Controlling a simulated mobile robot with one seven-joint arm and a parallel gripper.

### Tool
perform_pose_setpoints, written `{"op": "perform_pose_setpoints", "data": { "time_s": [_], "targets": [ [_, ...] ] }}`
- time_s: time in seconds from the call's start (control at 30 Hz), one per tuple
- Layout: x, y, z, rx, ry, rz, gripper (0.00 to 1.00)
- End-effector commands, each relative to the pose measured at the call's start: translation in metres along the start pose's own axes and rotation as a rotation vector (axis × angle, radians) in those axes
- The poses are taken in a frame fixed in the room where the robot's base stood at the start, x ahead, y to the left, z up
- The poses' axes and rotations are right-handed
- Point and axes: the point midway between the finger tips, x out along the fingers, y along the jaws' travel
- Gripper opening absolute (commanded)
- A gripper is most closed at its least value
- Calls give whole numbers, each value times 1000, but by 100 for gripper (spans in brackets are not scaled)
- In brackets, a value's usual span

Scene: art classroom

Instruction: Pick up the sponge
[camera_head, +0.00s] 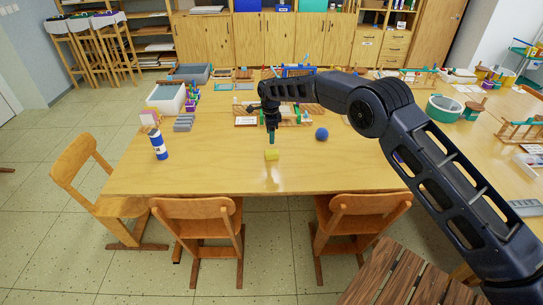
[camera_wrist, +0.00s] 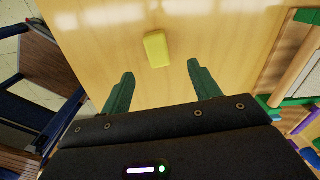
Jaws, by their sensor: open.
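The yellow sponge (camera_head: 271,155) lies on the wooden table near its front edge. In the wrist view the sponge (camera_wrist: 157,49) is a small yellow block on the bare tabletop, just beyond my fingertips and between their lines. My gripper (camera_head: 271,138) points down above the table, close to the sponge in the head view. In the wrist view my gripper (camera_wrist: 158,72) has its two green fingers spread wide with nothing between them. Sponge and fingers do not visibly touch.
The wooden table (camera_head: 220,175) is clear around the sponge. A blue ball (camera_head: 321,134) lies to the right, and a blue-and-white bottle (camera_head: 158,143) stands at the left. Wooden racks and trays fill the back. Chairs (camera_head: 205,225) stand along the front edge.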

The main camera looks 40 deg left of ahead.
Motion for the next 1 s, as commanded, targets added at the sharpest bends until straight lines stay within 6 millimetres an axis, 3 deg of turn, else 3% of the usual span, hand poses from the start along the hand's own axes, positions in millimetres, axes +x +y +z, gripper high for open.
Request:
{"op": "perform_pose_setpoints", "data": {
  "time_s": [0.4, 0.67, 1.0],
  "targets": [
    [50, 1, -1, 0, 0, 1, 62],
    [66, 3, -4, 0, 1, 3, 62],
    [105, 6, -8, 0, 1, 1, 62]
  ]
}}
